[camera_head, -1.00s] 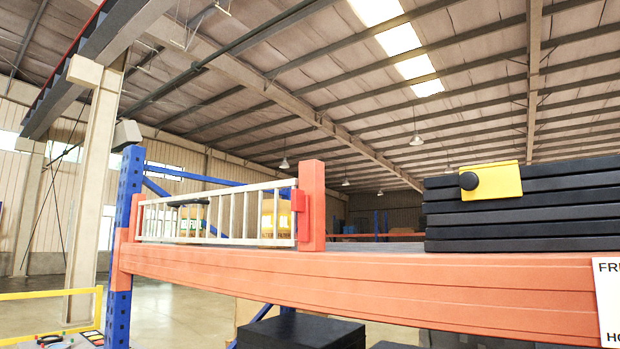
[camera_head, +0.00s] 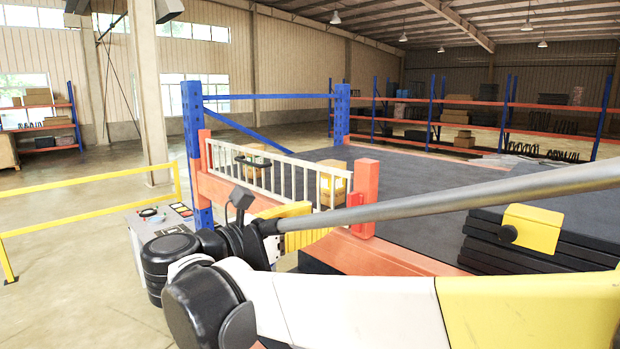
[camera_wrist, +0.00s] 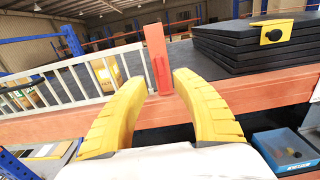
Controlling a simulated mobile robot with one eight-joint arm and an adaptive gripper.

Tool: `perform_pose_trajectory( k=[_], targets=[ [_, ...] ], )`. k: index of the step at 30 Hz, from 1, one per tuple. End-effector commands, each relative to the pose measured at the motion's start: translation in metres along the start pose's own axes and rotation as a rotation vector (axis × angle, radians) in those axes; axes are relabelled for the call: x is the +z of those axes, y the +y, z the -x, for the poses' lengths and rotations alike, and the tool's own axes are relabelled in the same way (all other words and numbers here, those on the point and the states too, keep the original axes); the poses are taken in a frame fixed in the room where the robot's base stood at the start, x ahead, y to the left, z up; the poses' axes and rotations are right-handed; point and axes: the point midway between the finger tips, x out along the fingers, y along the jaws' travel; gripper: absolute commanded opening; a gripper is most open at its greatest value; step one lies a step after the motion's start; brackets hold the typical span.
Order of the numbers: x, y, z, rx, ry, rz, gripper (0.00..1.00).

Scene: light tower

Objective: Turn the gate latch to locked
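The white railing gate (camera_head: 270,172) runs along the orange deck edge in the head view; it also shows at left in the wrist view (camera_wrist: 62,88). The red latch (camera_wrist: 160,72) is on the orange post (camera_wrist: 154,45) at the gate's right end. The post also stands behind my arm in the head view (camera_head: 369,180). My gripper (camera_wrist: 161,84) is open and empty, with its yellow fingers on either side of the post in the picture. The gap in depth between fingertips and latch is hard to judge. My arm partly covers the gate and post in the head view.
A stack of black slabs (camera_wrist: 240,45) with a yellow block (camera_wrist: 272,31) and black knob lies right of the post. The orange beam (camera_wrist: 250,97) runs below the gate. A blue box (camera_wrist: 283,150) sits beneath. A yellow rail (camera_head: 90,183) stands at left.

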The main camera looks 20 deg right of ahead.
Motion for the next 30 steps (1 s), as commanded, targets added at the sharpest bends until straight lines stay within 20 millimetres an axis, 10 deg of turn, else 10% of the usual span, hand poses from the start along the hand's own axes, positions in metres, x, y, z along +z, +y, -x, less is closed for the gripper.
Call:
perform_pose_trajectory(
  k=[18,30],
  targets=[
    [0.002,0.000,-0.098,-0.003,-0.003,0.003,0.32],
    [0.000,0.000,-0.106,0.000,-0.002,0.003,0.32]
  ],
)
